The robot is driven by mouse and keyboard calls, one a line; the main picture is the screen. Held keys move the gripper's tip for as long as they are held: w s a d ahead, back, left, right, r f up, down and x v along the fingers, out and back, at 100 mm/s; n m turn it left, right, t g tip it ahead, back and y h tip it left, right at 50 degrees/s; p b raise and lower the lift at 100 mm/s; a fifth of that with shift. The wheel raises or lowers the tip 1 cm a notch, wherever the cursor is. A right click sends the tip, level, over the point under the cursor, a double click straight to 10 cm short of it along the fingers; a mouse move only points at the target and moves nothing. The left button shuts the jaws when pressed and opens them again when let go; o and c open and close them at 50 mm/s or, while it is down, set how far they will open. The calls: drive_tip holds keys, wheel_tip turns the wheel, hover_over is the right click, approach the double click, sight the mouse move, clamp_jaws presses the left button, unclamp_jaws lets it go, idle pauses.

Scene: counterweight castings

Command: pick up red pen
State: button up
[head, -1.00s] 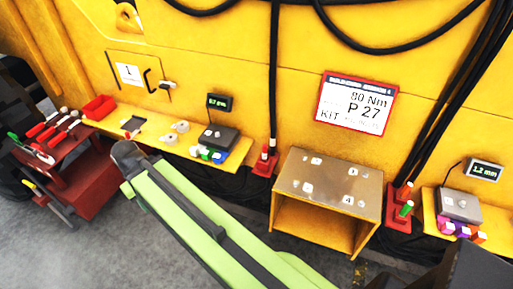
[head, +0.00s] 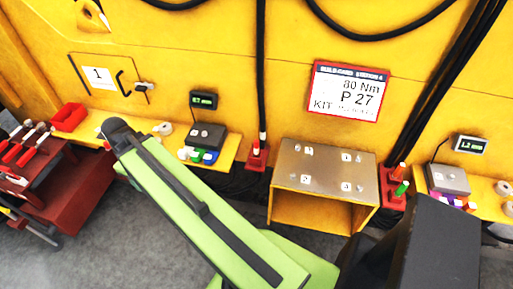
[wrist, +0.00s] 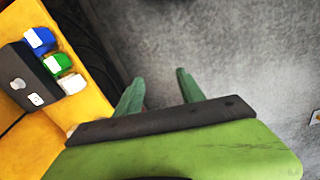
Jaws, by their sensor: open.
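My gripper (wrist: 158,88) shows in the wrist view as two green fingers held apart. It is open, with only grey floor between the fingers. In the head view my arm hides the fingers. I see no thing that is clearly a red pen. A red upright piece (head: 399,172) stands in the right red holder (head: 393,203), behind a green upright piece (head: 401,188). Another red holder (head: 255,160) at the centre bears a small upright piece with a white top (head: 262,138). My gripper is well left of both holders.
A yellow shelf (wrist: 43,137) with a dark box (wrist: 22,75) and blue, green and white blocks lies left of my fingers. A metal-topped stand (head: 325,170) is between the holders. A red cart (head: 75,200) with tools stands at left. Dark cables hang along the yellow wall.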

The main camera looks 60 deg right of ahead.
drive_tip(key=s+d+r+n+p, duration=0.1)
drive_tip(key=s+d+r, duration=0.1)
drive_tip(key=d, duration=0.7)
drive_tip(key=s+d+r+n+p, duration=0.1)
drive_tip(key=s+d+r+p, duration=0.1)
drive_tip(key=d, duration=0.7)
wheel_tip(320, 180, up, 3)
drive_tip(key=n+p, duration=0.3)
drive_tip(key=n, duration=0.2)
hover_over(256, 149)
drive_tip(key=d, duration=0.1)
drive_tip(key=f+b, duration=1.8)
drive_tip(key=shift+w, duration=0.2)
drive_tip(key=shift+r, duration=0.25)
clamp_jaws()
